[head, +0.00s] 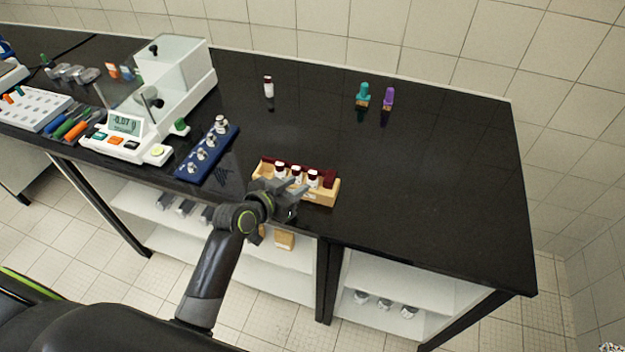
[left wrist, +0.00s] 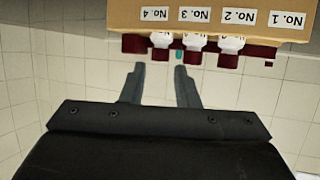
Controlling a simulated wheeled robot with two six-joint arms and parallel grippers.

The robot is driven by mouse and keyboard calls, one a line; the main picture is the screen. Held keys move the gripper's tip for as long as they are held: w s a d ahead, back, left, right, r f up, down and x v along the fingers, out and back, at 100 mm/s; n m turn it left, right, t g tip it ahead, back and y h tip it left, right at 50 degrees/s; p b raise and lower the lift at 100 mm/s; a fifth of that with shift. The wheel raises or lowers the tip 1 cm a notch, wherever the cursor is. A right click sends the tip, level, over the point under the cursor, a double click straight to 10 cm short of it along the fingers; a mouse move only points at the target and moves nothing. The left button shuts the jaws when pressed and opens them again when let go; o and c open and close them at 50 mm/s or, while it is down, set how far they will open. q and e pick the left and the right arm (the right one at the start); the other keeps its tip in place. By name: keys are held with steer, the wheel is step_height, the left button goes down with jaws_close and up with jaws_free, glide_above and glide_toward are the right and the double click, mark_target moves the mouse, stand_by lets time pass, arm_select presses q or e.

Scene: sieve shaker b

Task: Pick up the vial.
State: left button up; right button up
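Another vial (head: 268,87) stands alone farther back on the black bench. My left gripper (head: 291,188) is at the front of the rack. In the left wrist view, which is upside down, the left gripper (left wrist: 159,70) is open, with nothing between its fingers. The rack (left wrist: 205,8) there shows labels No. 1 to No. 4, and the vial caps (left wrist: 195,58) lie beyond the fingertips. My right gripper is not in view.
A blue block (head: 207,152) with metal pieces lies left of the rack, beside a white balance (head: 125,138) with a clear cover. Teal (head: 363,94) and purple (head: 388,98) objects stand at the back. The bench's right side is clear. Shelves sit below.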

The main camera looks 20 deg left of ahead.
mark_target(309, 176)
arm_select(q)
steer(key=shift+w+d+f, duration=0.1)
steer(key=shift+w, duration=0.2)
steer(key=shift+w+d+p, duration=0.25)
steer(key=shift+w+p, duration=0.3)
steer(key=shift+w, duration=0.05)
steer(key=shift+p+x, duration=0.55)
steer(key=shift+x, duration=1.4)
steer(key=shift+a+f, duration=0.1)
jaws_close()
